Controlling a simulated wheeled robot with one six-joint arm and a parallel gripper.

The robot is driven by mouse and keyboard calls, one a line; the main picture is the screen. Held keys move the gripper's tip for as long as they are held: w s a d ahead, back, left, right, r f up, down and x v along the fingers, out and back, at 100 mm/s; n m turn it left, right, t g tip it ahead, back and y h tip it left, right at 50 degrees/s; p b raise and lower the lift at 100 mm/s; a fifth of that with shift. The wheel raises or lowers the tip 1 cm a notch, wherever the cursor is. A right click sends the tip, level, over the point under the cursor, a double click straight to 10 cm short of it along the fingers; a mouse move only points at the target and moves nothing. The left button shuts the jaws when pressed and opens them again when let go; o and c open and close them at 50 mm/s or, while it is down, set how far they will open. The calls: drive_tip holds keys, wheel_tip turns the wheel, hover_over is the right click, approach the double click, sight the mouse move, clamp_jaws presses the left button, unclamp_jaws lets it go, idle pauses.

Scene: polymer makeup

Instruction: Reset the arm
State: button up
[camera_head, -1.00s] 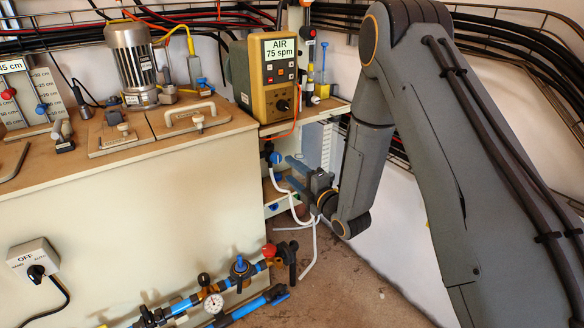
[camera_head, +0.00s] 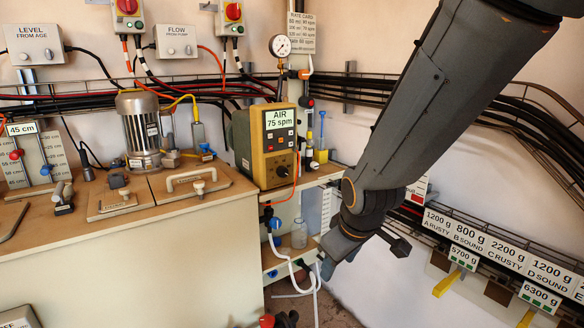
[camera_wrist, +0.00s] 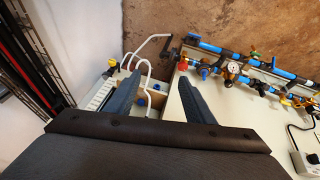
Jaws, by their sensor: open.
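My arm (camera_head: 440,90) comes down from the upper right in the head view, with its wrist in front of the right end of the bench. My gripper (camera_head: 332,256) is at the lower end of it, partly hidden by the wrist. In the wrist view my gripper (camera_wrist: 160,78) shows two dark fingers spread apart with nothing held between them. Beyond the fingers are white hoses (camera_wrist: 143,68) and the shelf unit, apart from the fingers as far as I can tell.
The pump box marked AIR 75 spm (camera_head: 278,146) stands on the bench (camera_head: 130,245) left of my arm. A clear bottle (camera_head: 299,235) stands on the shelf below. Labelled plates (camera_head: 468,238) hang on the right wall. Blue pipework (camera_wrist: 235,68) runs over the floor side.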

drive_tip(key=s+d+r+m+g, duration=0.1)
drive_tip(key=s+r+m+g, duration=0.15)
drive_tip(key=s, duration=0.65)
drive_tip(key=s+r+m+g, duration=0.2)
drive_tip(key=s+m+g, duration=0.1)
drive_tip(key=s, duration=0.7)
drive_tip(key=d+r+m+p, duration=0.2)
drive_tip(key=d+r+p, duration=0.4)
drive_tip(key=p, duration=0.8)
drive_tip(key=shift+w+d+r+h, duration=0.2)
drive_tip(key=shift+w+d+h, duration=0.2)
drive_tip(key=shift+d, duration=0.55)
drive_tip(key=shift+t, duration=0.25)
